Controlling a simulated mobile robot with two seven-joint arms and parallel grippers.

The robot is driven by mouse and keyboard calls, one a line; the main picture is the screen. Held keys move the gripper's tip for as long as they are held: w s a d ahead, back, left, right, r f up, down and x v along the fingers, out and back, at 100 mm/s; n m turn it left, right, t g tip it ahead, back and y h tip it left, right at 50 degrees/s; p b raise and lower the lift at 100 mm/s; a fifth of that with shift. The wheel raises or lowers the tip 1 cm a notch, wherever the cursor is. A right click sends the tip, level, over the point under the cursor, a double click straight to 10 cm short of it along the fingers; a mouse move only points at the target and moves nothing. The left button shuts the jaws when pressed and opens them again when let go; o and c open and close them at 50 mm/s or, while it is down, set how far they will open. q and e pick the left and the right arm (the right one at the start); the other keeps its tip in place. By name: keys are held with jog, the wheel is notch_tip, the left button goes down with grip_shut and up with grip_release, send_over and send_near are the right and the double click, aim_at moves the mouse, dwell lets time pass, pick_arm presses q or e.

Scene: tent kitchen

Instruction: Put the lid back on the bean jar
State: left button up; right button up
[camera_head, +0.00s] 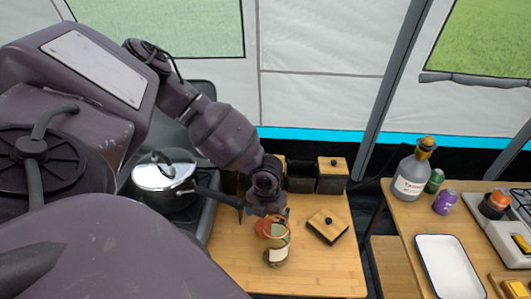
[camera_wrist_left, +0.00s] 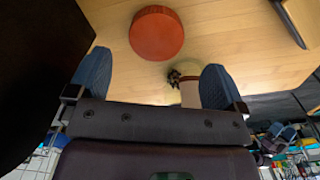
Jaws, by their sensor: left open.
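The orange-red round lid (camera_wrist_left: 156,32) lies on the wooden table in the left wrist view, beyond my fingers. In the head view the lid (camera_head: 266,226) shows at the far side of the jar's top. The clear bean jar (camera_head: 277,252) stands upright with a pale label. In the wrist view the jar (camera_wrist_left: 190,92) shows between my fingers, nearer the right one, its lower part hidden by my gripper; dark beans show in it. A small blue-grey shape (camera_wrist_left: 280,138) may be my right gripper.
A square wooden lid with a black knob (camera_head: 327,225) lies right of the jar. Dark canisters (camera_head: 331,176) stand behind. A pot (camera_head: 164,172) is on the left. The table's front (camera_head: 310,280) is clear. A second table holds a bottle (camera_head: 412,175) and white tray (camera_head: 447,267).

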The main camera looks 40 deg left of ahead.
pick_arm(q)
jog(key=shift+a+f, duration=0.15)
jog(key=shift+f, duration=1.15)
jog(key=shift+a+f, duration=0.1)
jog(key=shift+f, duration=1.2)
jog(key=shift+c, duration=0.3)
jog(key=c, duration=0.9)
